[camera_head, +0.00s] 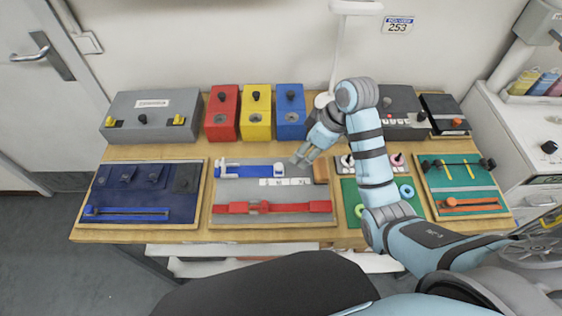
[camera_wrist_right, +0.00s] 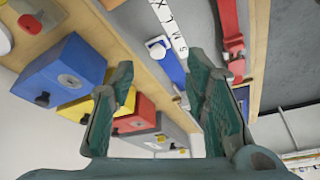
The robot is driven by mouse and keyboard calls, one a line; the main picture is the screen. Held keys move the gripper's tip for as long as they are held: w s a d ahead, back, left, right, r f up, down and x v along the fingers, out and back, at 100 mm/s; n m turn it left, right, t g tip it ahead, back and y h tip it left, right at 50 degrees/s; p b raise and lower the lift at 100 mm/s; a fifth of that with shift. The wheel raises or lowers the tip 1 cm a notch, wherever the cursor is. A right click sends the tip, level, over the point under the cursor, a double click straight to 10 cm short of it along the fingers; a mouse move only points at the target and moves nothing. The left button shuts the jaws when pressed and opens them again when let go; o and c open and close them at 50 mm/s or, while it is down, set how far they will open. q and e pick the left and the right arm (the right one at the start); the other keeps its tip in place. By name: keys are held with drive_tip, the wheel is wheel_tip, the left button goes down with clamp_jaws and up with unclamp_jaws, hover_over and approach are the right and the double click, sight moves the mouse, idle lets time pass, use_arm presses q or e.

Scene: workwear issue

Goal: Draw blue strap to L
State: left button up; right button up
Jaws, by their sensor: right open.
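The blue strap (camera_head: 245,171) lies across the grey board's upper part, with a white buckle (camera_head: 229,164) at its left and a white end tab (camera_head: 280,168) at its right. A white scale strip (camera_head: 286,182) runs just below the tab. In the right wrist view the strap (camera_wrist_right: 173,68) and tab (camera_wrist_right: 158,45) show beside the strip (camera_wrist_right: 170,25), whose letters include S, M and L; the tab is near the S end. My right gripper (camera_head: 298,161) is open and empty, just right of the tab and apart from it. My left gripper is out of view.
Red (camera_head: 222,112), yellow (camera_head: 257,112) and blue (camera_head: 291,112) boxes stand behind. A navy board (camera_head: 140,190) lies left.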

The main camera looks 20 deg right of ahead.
wheel_tip(320, 180, up, 2)
drive_tip(key=w, duration=0.2)
drive_tip(key=n+b, duration=0.1)
drive_tip(key=b, duration=0.1)
approach(279, 166)
drive_tip(key=x, duration=0.8)
drive_tip(key=shift+f, duration=0.1)
drive_tip(key=shift+d, duration=0.1)
drive_tip(key=shift+c, duration=0.6)
clamp_jaws()
